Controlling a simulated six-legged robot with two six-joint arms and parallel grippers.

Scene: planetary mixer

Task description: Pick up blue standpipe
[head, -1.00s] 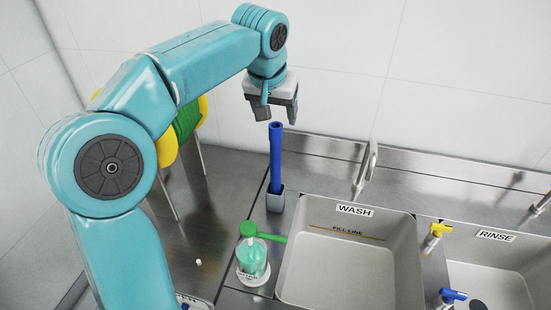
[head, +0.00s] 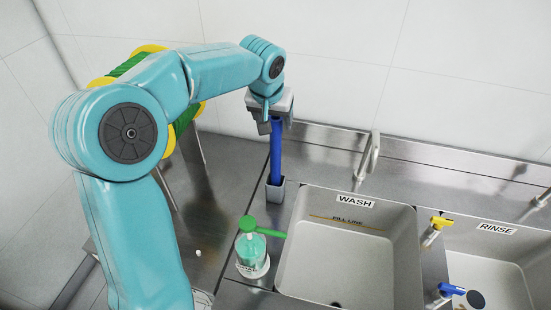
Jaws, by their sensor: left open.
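The blue standpipe (head: 276,158) stands upright in a small grey holder (head: 275,190) on the steel counter, left of the wash basin. My left gripper (head: 275,125) is open and points down over the top of the standpipe. Its fingers overlap the pipe's upper end in the head view; I cannot tell whether they touch it. The top end of the pipe is partly hidden by the gripper. My right gripper is not in view.
A green-topped soap pump bottle (head: 252,250) stands in front of the holder. The wash basin (head: 300,262) and rinse basin (head: 520,285) lie to the right, with a faucet (head: 368,158) behind. A green and yellow reel (head: 186,118) stands behind my left arm.

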